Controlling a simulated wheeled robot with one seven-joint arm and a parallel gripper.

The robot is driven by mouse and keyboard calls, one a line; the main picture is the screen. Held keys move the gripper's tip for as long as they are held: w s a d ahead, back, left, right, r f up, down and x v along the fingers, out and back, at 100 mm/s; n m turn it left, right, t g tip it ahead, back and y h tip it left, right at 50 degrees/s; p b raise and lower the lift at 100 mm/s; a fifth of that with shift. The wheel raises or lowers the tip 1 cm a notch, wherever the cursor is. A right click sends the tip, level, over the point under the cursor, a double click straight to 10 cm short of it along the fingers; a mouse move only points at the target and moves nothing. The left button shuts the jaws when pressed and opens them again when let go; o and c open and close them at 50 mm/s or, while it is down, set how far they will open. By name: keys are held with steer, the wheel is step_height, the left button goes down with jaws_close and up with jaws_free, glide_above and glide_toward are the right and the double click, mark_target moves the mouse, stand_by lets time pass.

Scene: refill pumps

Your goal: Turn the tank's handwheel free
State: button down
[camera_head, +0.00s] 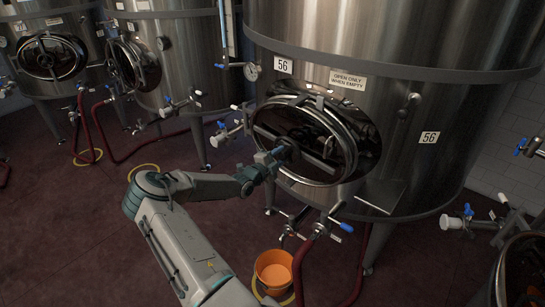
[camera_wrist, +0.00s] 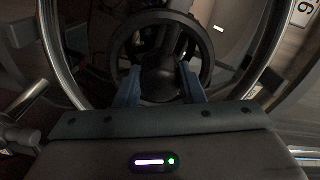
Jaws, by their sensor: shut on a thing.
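The steel tank (camera_head: 420,110), marked 56 and "OPEN ONLY WHEN EMPTY", stands right of centre in the head view. Its round hatch (camera_head: 368,140) is low on the front, in a shiny rim. My gripper (camera_head: 283,153) reaches the middle of the hatch from the left and hides part of it. In the wrist view my gripper's two fingers (camera_wrist: 159,85) are at the lower part of the dark handwheel (camera_wrist: 203,40), shut on it. The wheel's hub and a bar behind it show between the fingers. The hatch rim (camera_wrist: 50,50) curves around the wheel.
An orange bucket (camera_head: 274,268) stands on the floor below the hatch. Valves with blue handles and a red hose (camera_head: 301,270) are beside it. A small shelf (camera_head: 381,195) juts out below the hatch at right. More tanks (camera_head: 180,50) stand at the back left.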

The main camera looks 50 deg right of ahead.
steer(key=c, duration=0.9)
jaws_free()
steer(key=shift+s+d, duration=0.1)
steer(key=shift+c, duration=0.2)
steer(key=shift+a+f, duration=0.1)
steer(key=shift+a, duration=0.55)
steer(key=a+b, duration=0.3)
steer(key=a, duration=0.9)
steer(key=shift+a, duration=0.3)
